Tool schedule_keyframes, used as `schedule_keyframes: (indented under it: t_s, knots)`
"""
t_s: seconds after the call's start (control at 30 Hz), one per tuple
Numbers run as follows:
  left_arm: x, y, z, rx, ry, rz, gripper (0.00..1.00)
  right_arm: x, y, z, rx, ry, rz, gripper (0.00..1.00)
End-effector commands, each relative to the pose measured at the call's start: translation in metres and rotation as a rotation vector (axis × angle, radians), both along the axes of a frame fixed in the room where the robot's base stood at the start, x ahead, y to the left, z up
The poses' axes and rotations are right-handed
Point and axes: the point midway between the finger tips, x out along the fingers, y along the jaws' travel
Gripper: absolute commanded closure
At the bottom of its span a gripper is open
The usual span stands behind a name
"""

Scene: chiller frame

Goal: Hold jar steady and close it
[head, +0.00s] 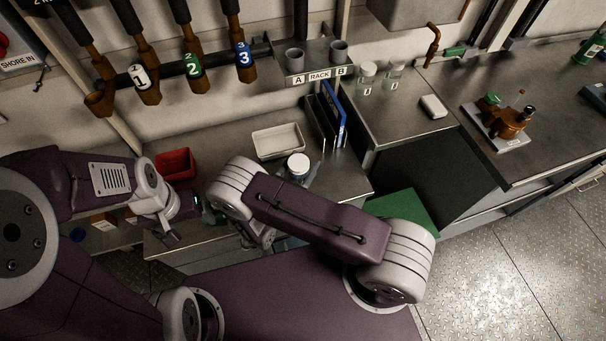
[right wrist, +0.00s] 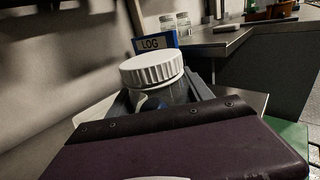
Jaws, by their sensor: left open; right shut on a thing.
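The jar (head: 297,173) stands on the steel bench, with a white lid (head: 298,161) on top. In the right wrist view the jar (right wrist: 172,94) looks dark and glassy under its ridged white lid (right wrist: 152,68). I cannot tell how tightly the lid sits. My right gripper (right wrist: 163,96) is shut around the jar's body below the lid, with a grey finger on each side. In the head view my right arm's link hides most of that gripper. My left gripper (head: 184,219) is open and empty, left of the jar at the bench's front edge.
A white tray (head: 278,141) lies behind the jar, and a red bin (head: 176,164) stands at the left. Blue binders (head: 334,112) stand right of the jar. Two clear jars (head: 367,74) stand on the right counter. Bare bench (head: 228,150) lies left of the tray.

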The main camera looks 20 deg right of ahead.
Motion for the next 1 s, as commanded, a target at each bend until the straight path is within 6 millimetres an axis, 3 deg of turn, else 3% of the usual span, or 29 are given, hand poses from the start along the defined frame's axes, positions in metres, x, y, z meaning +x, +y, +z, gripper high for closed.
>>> schedule_keyframes:
  t_s: [0.23, 0.5, 0.87, 0.9, 0.97, 1.0]
  knots:
    - [0.000, 0.000, -0.001, 0.000, 0.000, 0.000, 0.21, 0.000, 0.000, -0.002, -0.001, -0.001, 0.000, 1.00]
    - [0.000, 0.000, -0.036, 0.000, 0.000, 0.000, 0.21, 0.000, -0.001, -0.043, -0.001, -0.001, 0.000, 1.00]
    - [0.000, 0.000, -0.035, 0.000, 0.000, 0.000, 0.21, 0.000, -0.001, -0.043, 0.000, 0.000, 0.000, 1.00]
    - [0.000, 0.000, -0.035, 0.000, 0.000, 0.000, 0.21, 0.000, -0.001, -0.043, 0.000, 0.000, 0.000, 0.38]
    - [0.000, 0.000, -0.034, 0.000, 0.000, 0.000, 0.21, 0.000, -0.001, -0.042, 0.000, 0.000, 0.000, 0.22]
    - [0.000, 0.000, -0.034, 0.000, 0.000, 0.000, 0.21, 0.000, -0.001, -0.042, 0.000, 0.000, 0.000, 0.19]
